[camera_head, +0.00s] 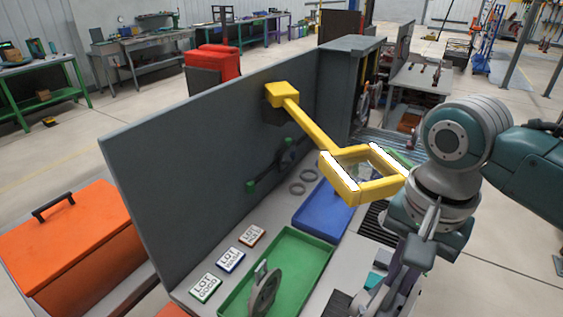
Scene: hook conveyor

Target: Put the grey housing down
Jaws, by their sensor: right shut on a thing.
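My right gripper (392,296) reaches down from the right at the bottom edge of the head view. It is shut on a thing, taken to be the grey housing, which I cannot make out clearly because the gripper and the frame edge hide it. A dark grey piece (339,303) shows just left of the fingers; I cannot tell whether it is part of the housing. A grey round part with an opening (264,291) stands in the green tray (301,247), left of the gripper and apart from it. My left gripper is not in view.
A yellow arm with a lit square frame (357,189) juts from the grey panel (190,155) over the bench. A blue tray (318,211), several grey rings (297,188) and LOT cards (206,287) lie near the panel. The green tray's far part is clear.

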